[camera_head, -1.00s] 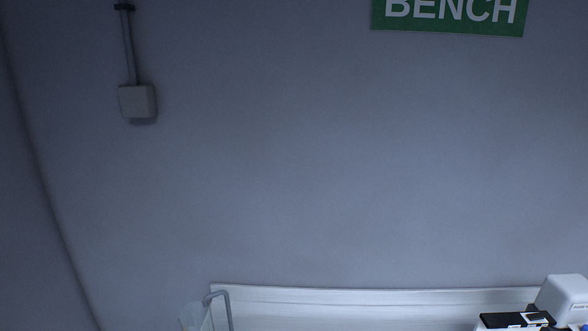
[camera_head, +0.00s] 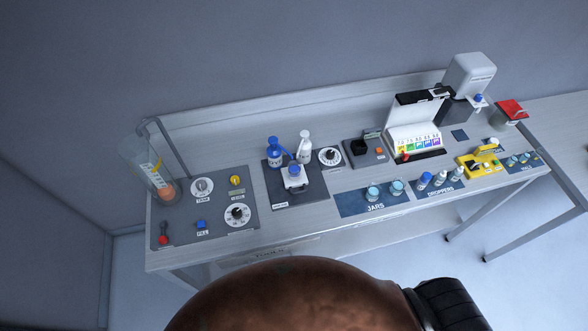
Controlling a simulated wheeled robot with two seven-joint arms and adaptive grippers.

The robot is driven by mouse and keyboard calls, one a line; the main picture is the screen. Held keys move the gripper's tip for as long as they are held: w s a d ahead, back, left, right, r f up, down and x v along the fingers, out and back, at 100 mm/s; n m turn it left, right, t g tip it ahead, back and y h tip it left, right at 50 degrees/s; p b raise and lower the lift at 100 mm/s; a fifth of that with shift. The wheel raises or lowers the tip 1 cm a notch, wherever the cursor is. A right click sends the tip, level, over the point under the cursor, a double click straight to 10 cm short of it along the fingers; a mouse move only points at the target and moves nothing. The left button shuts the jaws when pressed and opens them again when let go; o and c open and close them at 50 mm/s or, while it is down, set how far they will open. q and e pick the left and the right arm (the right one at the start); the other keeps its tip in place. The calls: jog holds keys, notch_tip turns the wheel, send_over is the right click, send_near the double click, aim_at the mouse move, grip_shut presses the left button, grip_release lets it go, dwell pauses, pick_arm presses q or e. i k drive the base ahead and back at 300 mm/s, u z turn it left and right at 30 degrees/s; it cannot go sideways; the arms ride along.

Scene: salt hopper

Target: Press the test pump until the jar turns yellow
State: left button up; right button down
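A blue pump bottle (camera_head: 274,152) and a white pump bottle (camera_head: 304,148) stand upright side by side on a dark panel at the bench's middle left. Their labels are too small to read, so I cannot tell which is the test pump. A small white stand (camera_head: 293,177) sits just in front of them; I cannot make out whether a jar is in it. Two light-blue jars, one on the left (camera_head: 373,193) and one on the right (camera_head: 397,187), stand on the JARS mat (camera_head: 362,206). No yellow jar shows. Neither of my grippers is in view.
A clear cylinder (camera_head: 150,175) and a control panel (camera_head: 240,186) with dials stand at the bench's left. A round dial (camera_head: 330,156), a small scale (camera_head: 362,152), a colour chart (camera_head: 415,137) and the DROPPERS mat (camera_head: 449,189) lie right of the pumps.

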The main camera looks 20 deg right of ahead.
aim_at(304, 134)
jog(key=u, duration=2.15)
jog(key=k, duration=0.9)
jog(key=z, duration=1.7)
